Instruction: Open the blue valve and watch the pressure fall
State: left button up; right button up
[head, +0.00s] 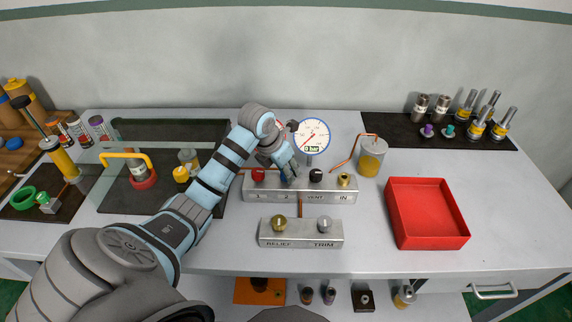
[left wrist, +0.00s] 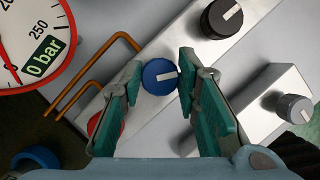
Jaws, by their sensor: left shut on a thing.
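The blue valve knob (left wrist: 160,76) sits on the metal manifold block (head: 330,197), at the place marked 2. Its white mark points right in the left wrist view. My left gripper (head: 290,174) is shut on the knob, one finger on each side; in the left wrist view its green-padded fingers (left wrist: 160,84) flank it. In the head view the gripper mostly hides the knob. The round pressure gauge (head: 312,135) stands behind the block. Its window reads 0 bar, also in the left wrist view (left wrist: 44,58). My right gripper is not in view.
A red knob (head: 258,175) and a black VENT knob (head: 316,175) flank the blue one closely. A lower block (head: 300,239) carries RELIEF and TRIM knobs. A copper-piped canister (head: 372,157) and an empty red tray (head: 428,240) stand right. Dark mats with tools lie left.

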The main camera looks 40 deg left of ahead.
pick_arm(q)
jog(key=shift+n+y+p, duration=0.7)
jog(key=shift+n+p, duration=0.05)
jog(key=shift+n, duration=1.15)
jog(key=o, duration=1.2)
jog(key=shift+c, duration=0.2)
jog(key=v, duration=0.7)
jog(key=shift+r, duration=0.3)
jog(key=shift+d+f, duration=0.1)
